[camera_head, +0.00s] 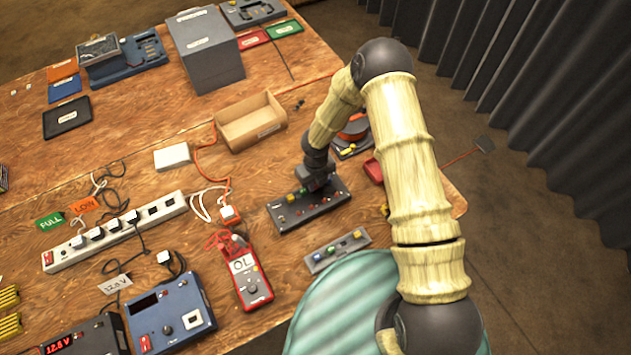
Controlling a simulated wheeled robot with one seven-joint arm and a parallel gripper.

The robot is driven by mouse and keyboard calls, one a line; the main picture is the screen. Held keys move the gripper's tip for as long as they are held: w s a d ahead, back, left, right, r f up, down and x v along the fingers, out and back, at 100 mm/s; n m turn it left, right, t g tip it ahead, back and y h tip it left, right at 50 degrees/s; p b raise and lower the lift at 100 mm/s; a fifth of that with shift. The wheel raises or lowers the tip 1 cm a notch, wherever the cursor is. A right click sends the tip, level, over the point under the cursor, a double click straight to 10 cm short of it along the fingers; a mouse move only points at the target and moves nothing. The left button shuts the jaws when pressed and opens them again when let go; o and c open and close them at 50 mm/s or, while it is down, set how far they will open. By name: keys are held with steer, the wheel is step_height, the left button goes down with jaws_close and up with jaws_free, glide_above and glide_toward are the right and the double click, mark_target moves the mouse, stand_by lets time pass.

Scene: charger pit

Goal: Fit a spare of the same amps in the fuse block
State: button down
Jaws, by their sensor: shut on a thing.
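The dark block (285,217), which looks like the fuse block, lies on the wooden table with several small coloured parts along its top. My gripper (319,187) points down at the right half of this block, very close over it. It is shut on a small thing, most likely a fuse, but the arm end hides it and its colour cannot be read. I cannot tell whether it touches the block. A grey strip (325,258) in front holds a few coloured fuses, blue, green and yellow. Their amp marks are too small to read.
A red meter (249,282) showing OL lies left of the grey strip. A white power strip (120,231) with plugs and cords lies at left. A red tray (373,171) is close right of my gripper.

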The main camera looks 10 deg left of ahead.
steer(key=c, duration=1)
jaws_free()
steer(key=shift+o, duration=0.4)
steer(key=shift+r+p, duration=3.2)
steer(key=shift+r, duration=0.55)
